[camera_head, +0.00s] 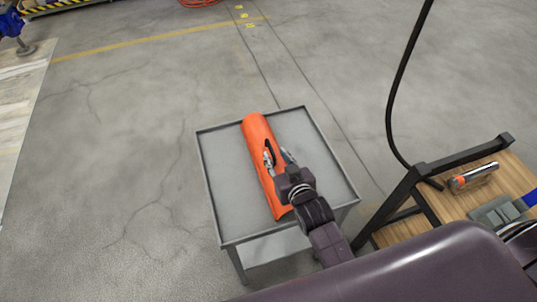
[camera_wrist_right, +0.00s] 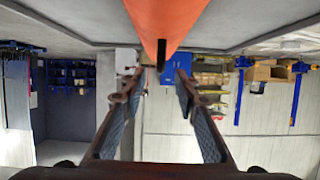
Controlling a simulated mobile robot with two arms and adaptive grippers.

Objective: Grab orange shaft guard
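The orange shaft guard (camera_head: 256,136) is a long, rounded orange piece lying lengthwise on a grey cart (camera_head: 222,190). My right gripper (camera_head: 277,157) is over the middle of the guard, at its right side, and hides part of it. In the right wrist view the guard (camera_wrist_right: 167,18) is at the top centre, with a small dark piece (camera_wrist_right: 161,53) at its edge. The two fingers of the right gripper (camera_wrist_right: 161,78) are spread, with a gap between them. I cannot tell whether a finger touches the guard. My left gripper is not in view.
A dark-framed bench with a wooden top (camera_head: 494,194) stands right of the cart and carries an orange-tipped tool (camera_head: 474,176). A black cable (camera_head: 389,115) hangs above it. The floor left of the cart is clear. The cart has a raised rim.

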